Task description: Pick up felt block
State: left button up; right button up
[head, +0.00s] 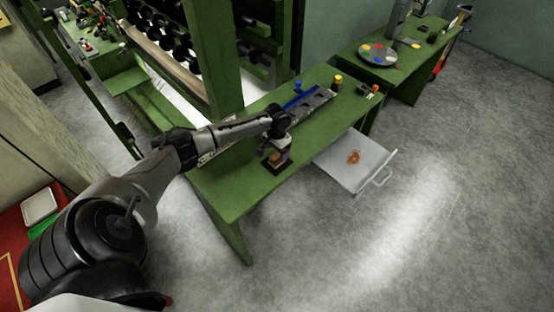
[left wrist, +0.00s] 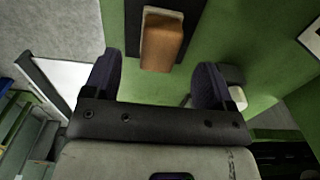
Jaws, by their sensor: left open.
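The felt block, a small tan-brown block (left wrist: 162,41), lies on a dark pad (left wrist: 146,12) on the green bench in the left wrist view. In the head view the block (head: 274,157) shows small near the bench's front edge, on the dark pad (head: 283,167). My left gripper (head: 276,148) is over the bench close to the block. In the left wrist view its two dark fingers (left wrist: 159,62) are apart with nothing held, and the block shows between and beyond their tips. My right gripper is in neither view.
The green bench (head: 232,194) carries a blue-and-grey tool strip (head: 302,98) and small items farther back. An open drawer (head: 338,165) with an orange-brown thing inside juts out to the right. A green rack post (head: 215,60) stands behind the arm. Floor at right is clear.

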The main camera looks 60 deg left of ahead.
aim_at(277, 155)
pick_arm(q)
jog(key=shift+f+b, duration=0.35)
jog(key=shift+f, duration=2.5)
jog(key=c, duration=1)
jog(key=shift+r, duration=0.1)
jog(key=shift+r, duration=0.55)
notch_tip(277, 155, up, 3)
jog(key=shift+f+p, duration=0.1)
jog(key=shift+p, duration=0.3)
jog(key=w+d+r, duration=0.1)
jog(key=d+r, duration=0.1)
jog(key=d, duration=0.1)
jog(key=w+d+r, duration=0.2)
jog(key=d, duration=0.2)
jog(key=w+d+r, duration=0.2)
jog(key=d+r, duration=0.1)
jog(key=shift+d+p, duration=0.3)
jog(key=shift+d, duration=0.05)
